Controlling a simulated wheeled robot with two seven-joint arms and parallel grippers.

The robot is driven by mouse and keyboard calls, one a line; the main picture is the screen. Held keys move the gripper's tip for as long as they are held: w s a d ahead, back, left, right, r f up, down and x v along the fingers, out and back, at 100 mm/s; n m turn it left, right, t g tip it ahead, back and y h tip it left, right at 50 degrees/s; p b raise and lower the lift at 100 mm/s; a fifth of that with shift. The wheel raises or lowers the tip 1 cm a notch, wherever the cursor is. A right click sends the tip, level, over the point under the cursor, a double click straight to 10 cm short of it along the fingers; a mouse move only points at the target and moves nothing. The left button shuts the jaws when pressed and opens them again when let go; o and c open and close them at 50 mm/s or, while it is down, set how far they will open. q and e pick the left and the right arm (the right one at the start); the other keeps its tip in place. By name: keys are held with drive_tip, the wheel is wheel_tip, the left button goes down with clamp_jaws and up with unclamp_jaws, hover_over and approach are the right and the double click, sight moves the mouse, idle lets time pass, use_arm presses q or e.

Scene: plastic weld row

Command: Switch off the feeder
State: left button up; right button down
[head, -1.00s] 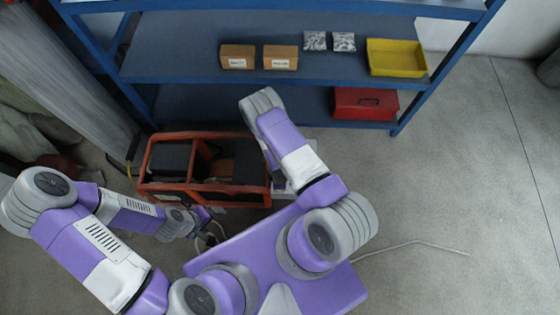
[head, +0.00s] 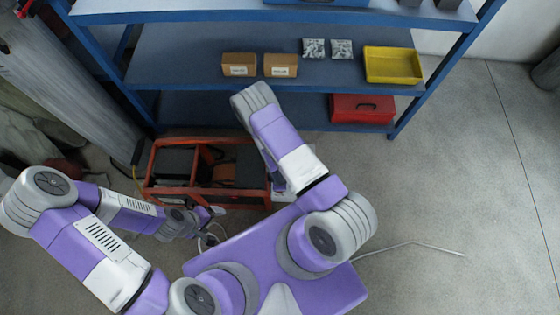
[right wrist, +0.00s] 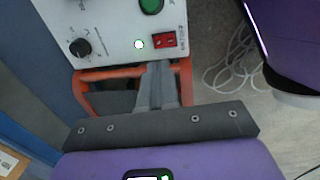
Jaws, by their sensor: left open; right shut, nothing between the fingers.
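In the right wrist view a white control panel (right wrist: 118,32) carries a red rocker switch (right wrist: 165,40), a lit indicator lamp (right wrist: 138,44), a black knob (right wrist: 80,47) and a green button (right wrist: 151,4). My right gripper (right wrist: 160,72) is shut and empty, its fingertips just below the rocker switch in the picture; I cannot tell if they touch anything. In the head view my right arm hides most of the white box, and the right gripper is hidden. My left gripper (head: 213,213) is open, in front of the orange frame (head: 160,200); its fingers show small.
The orange frame holding dark boxes stands on the floor before a blue shelf rack (head: 215,38). The rack holds cartons (head: 240,66), a yellow tray (head: 393,50) and a red toolbox (head: 362,108).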

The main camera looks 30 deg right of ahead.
drive_tip(key=r, duration=0.3)
drive_tip(key=r+p, duration=0.1)
drive_tip(key=r, duration=0.1)
drive_tip(key=shift+s+a+r, duration=0.15)
drive_tip(key=shift+s+r, duration=0.05)
drive_tip(key=shift+s, duration=0.05)
drive_tip(key=shift+w+b, duration=0.15)
drive_tip(key=shift+b, duration=1.05)
drive_tip(key=f+b, duration=0.1)
drive_tip(key=f, duration=0.3)
drive_tip(key=w+f+b, duration=0.1)
drive_tip(key=f+b, duration=0.1)
drive_tip(key=f, duration=0.3)
drive_tip(key=d+f+b, duration=0.1)
drive_tip(key=f+b, duration=0.1)
drive_tip(key=f, duration=0.2)
drive_tip(key=shift+w+f, duration=0.2)
drive_tip(key=shift+f, duration=0.2)
